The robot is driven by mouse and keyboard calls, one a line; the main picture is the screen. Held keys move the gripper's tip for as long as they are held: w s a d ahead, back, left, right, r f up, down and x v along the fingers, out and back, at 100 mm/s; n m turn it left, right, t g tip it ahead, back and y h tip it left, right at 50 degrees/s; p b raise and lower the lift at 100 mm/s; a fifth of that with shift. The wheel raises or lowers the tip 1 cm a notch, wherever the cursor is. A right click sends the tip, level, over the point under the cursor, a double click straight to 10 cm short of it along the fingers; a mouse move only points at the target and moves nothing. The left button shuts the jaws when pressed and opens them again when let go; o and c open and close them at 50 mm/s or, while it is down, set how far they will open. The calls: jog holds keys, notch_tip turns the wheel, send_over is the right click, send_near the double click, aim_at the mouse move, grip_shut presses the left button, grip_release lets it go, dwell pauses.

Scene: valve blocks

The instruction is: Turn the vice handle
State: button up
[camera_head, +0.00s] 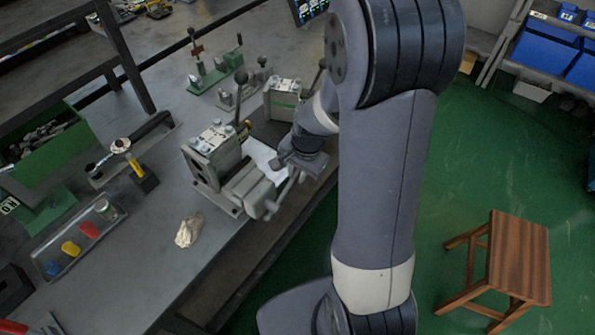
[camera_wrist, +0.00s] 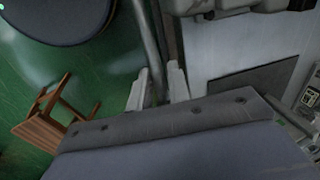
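The grey metal vice (camera_head: 218,158) stands at the front edge of the workbench, with its jaw and screw end toward the floor. Its handle (camera_head: 281,196) is a thin metal bar at that end, slanting up toward my gripper. My gripper (camera_head: 292,164) is beside the handle's upper part; its fingers are hard to make out there. In the wrist view, the handle (camera_wrist: 149,42) runs down between the two pale fingers of my gripper (camera_wrist: 158,86). The fingers are apart, with space beside the bar. The bar's lower end is hidden by my gripper's body.
The workbench (camera_head: 150,215) holds a crumpled cloth (camera_head: 188,230), a tray with coloured items (camera_head: 82,240), and a yellow-handled tool (camera_head: 136,166). More green-based fixtures (camera_head: 215,70) stand behind the vice. A wooden stool (camera_head: 518,258) stands on the green floor at right.

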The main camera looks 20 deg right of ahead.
grip_shut()
jog(key=shift+f, duration=0.1)
